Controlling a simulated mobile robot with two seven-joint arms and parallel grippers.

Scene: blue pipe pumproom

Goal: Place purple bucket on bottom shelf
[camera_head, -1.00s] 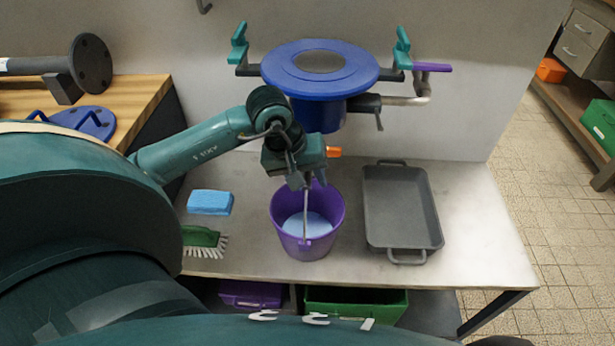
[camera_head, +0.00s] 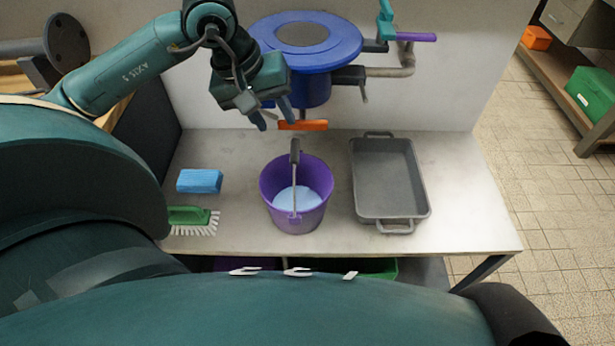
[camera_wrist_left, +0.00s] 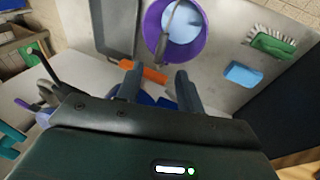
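The purple bucket (camera_head: 297,206) stands upright on the table's top surface, with light blue contents and its handle (camera_head: 295,180) raised. It also shows in the left wrist view (camera_wrist_left: 202,48). My left gripper (camera_head: 275,116) is above and behind the bucket, apart from it. Its two fingers are spread with nothing between them; they also show in the left wrist view (camera_wrist_left: 157,82). The bottom shelf (camera_head: 425,274) under the table shows only in part, mostly hidden by my own body. My right gripper is not in view.
A grey tray (camera_head: 388,185) lies right of the bucket. A blue sponge (camera_head: 200,181) and a green brush (camera_head: 190,216) lie to its left. A blue round-lidded fixture (camera_head: 306,45) with pipes and an orange lever (camera_head: 303,125) is at the wall behind. A green bin (camera_head: 382,268) sits below.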

